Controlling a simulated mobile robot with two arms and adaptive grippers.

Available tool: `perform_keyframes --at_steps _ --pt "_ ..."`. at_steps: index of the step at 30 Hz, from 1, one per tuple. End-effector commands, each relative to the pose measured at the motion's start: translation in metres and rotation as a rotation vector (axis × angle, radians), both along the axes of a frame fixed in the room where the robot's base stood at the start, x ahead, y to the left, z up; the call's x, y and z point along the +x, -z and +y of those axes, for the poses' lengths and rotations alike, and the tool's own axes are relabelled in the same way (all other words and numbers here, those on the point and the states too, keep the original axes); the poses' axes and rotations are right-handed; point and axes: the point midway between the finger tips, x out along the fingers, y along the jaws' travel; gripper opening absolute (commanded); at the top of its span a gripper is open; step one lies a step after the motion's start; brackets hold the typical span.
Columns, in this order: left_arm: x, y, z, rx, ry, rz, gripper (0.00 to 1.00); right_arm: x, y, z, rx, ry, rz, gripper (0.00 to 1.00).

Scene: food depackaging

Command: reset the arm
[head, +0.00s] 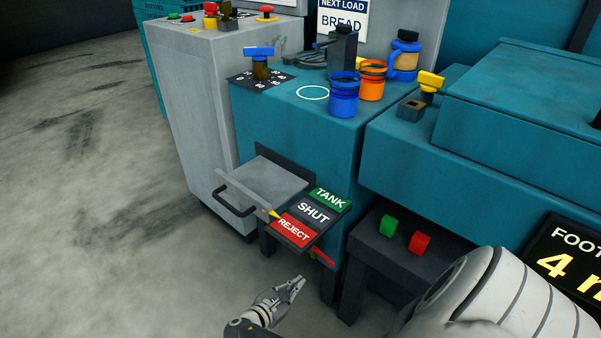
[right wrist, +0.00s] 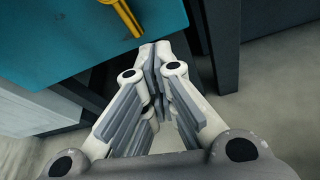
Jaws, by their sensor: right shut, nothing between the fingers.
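My right gripper (head: 297,284) hangs over the floor in front of the teal machine, below its TANK/SHUT/REJECT plate, and touches nothing. In the right wrist view its fingers (right wrist: 160,60) are closed together with nothing between them. My left gripper is not in view.
The label plate (head: 314,212) and a grey drawer with a black handle (head: 236,201) jut out to the left. A dark stand (head: 368,262) holds a green cube (head: 388,226) and a red cube (head: 419,243). Blue (head: 344,97) and orange (head: 371,82) cups stand on the machine. Floor is clear at left.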

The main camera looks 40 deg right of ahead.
Motion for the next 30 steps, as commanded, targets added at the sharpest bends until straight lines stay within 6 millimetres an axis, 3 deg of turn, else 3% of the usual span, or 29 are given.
perform_keyframes --at_steps 6,23,30 --pt "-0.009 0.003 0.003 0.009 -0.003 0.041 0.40 -0.001 -0.002 0.007 0.000 0.001 0.000 0.00" --pt "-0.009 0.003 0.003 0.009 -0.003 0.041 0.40 -0.001 -0.002 0.006 0.001 0.001 -0.001 0.00" --pt "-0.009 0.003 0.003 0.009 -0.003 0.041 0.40 -0.020 0.006 0.010 0.128 0.086 -0.123 0.00"
